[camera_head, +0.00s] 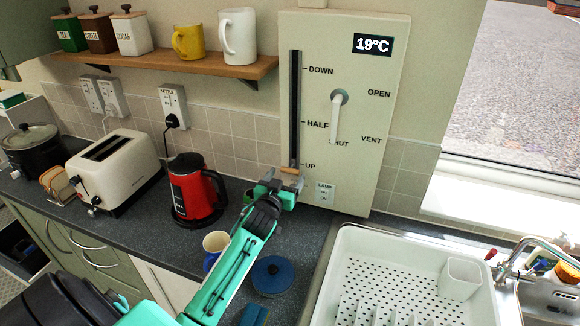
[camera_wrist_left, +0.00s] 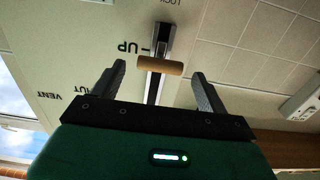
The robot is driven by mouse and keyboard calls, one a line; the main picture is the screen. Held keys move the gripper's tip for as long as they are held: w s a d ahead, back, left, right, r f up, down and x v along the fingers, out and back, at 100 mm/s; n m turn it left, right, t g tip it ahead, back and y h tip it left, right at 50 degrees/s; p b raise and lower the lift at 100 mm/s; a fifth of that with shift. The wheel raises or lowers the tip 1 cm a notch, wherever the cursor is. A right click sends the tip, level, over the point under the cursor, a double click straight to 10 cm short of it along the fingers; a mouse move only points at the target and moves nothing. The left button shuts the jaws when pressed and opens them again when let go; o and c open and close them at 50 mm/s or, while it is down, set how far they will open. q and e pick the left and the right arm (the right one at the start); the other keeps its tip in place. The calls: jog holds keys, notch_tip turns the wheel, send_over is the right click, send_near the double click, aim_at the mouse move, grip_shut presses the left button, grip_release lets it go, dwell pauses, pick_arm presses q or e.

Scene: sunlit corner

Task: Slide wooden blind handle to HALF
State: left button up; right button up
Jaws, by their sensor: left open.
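The wooden blind handle (camera_head: 289,170) is a short, light brown bar at the low end of a dark vertical slot (camera_head: 295,95) in the cream panel. It is by the UP mark (camera_head: 309,164), below HALF (camera_head: 317,125) and DOWN. In the left wrist view the wooden handle (camera_wrist_left: 160,66) lies crosswise over the slot, beside the word UP. My left gripper (camera_head: 281,182) is open just below the handle in the head view. In the wrist view its two fingers stand either side of the handle, with gaps at both ends. My right gripper is not in view.
A white lever (camera_head: 335,118) with OPEN, VENT and SHUT marks is right of the slot. A white drainer tray (camera_head: 345,250) is at right.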

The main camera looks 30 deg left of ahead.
aim_at(289, 172)
pick_arm(q)
jog(key=x, duration=0.3)
jog(key=shift+w+p, duration=0.15)
jog(key=shift+p, duration=0.25)
jog(key=shift+w+a, duration=0.1)
jog(key=shift+w, duration=0.3)
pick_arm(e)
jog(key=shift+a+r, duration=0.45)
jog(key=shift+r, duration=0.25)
